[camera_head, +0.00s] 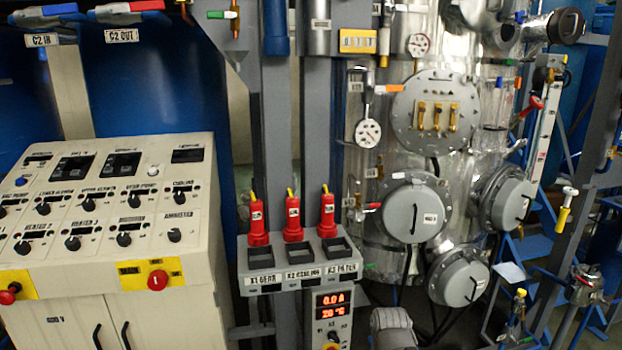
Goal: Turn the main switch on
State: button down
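The main switch (157,280) is a round red knob with a light mark on it. It sits on a yellow plate (131,272) labelled MAIN, low on the front edge of the beige control cabinet (120,235) at the left. I cannot tell the switch's position from its mark at this size. My gripper is not in view, and nothing covers the switch.
A red mushroom button (9,293) on yellow sits at the cabinet's left corner. Several black knobs cover the sloped panel. Red plugs (293,222) stand right of the cabinet, above a lit red display (333,305). A metal vessel (435,120) with gauges fills the right.

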aim_at(157, 280)
jog(key=u, duration=1.35)
